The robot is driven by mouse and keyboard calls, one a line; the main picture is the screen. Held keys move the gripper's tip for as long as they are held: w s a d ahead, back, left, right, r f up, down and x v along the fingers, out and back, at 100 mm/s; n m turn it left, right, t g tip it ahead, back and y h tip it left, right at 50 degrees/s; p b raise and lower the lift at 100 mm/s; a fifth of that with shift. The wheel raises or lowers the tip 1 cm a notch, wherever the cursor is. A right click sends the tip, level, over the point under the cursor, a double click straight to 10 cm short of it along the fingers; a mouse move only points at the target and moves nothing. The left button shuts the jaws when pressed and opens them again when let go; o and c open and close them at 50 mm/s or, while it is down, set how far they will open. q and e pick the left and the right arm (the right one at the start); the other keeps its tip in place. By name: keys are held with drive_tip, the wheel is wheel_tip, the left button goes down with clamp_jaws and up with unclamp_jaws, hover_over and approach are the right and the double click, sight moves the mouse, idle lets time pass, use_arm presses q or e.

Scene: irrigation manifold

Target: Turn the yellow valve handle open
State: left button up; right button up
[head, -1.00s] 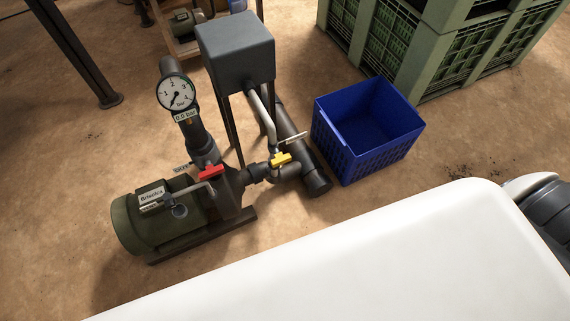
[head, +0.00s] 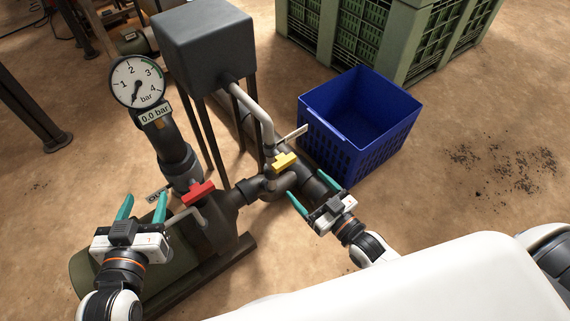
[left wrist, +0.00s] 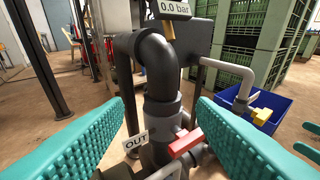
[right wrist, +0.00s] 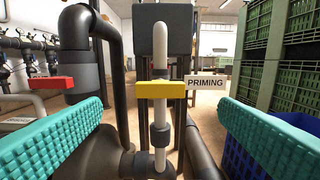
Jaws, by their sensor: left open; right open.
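The yellow valve handle (head: 284,162) sits on the thin grey pipe beside the black manifold. My left gripper (head: 143,208) is open and empty, near the red handle (head: 198,192). In the left wrist view the red handle (left wrist: 186,143) shows between the open fingers, and the yellow handle (left wrist: 262,115) is further right.
A gauge (head: 137,82) reading 0.0 bar stands on the thick black pipe. A grey box (head: 204,40) on legs is behind the manifold. A blue crate (head: 378,150) and green crates (head: 397,45) stand to the right. An OUT tag (left wrist: 136,141) hangs by the black pipe.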

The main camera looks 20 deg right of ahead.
sight(287, 165)
drive_tip(key=b+x, duration=0.2)
drive_tip(key=x, duration=0.7)
drive_tip(key=shift+f, duration=0.15)
use_arm(q)
wheel_tip(287, 165, up, 9)
drive_tip(key=d+t+h, duration=0.1)
drive_tip(key=t+h, duration=0.1)
drive_tip(key=t, duration=0.4)
drive_tip(key=shift+w+d+t, duration=0.15)
drive_tip(key=shift+d+t, duration=0.1)
drive_tip(key=shift+t, duration=0.05)
use_arm(e)
drive_tip(key=shift+w+a, duration=0.2)
drive_tip(key=shift+w, duration=0.4)
use_arm(q)
drive_tip(key=shift+f, duration=0.1)
use_arm(e)
drive_tip(key=shift+c, duration=0.5)
drive_tip(key=c, duration=0.9)
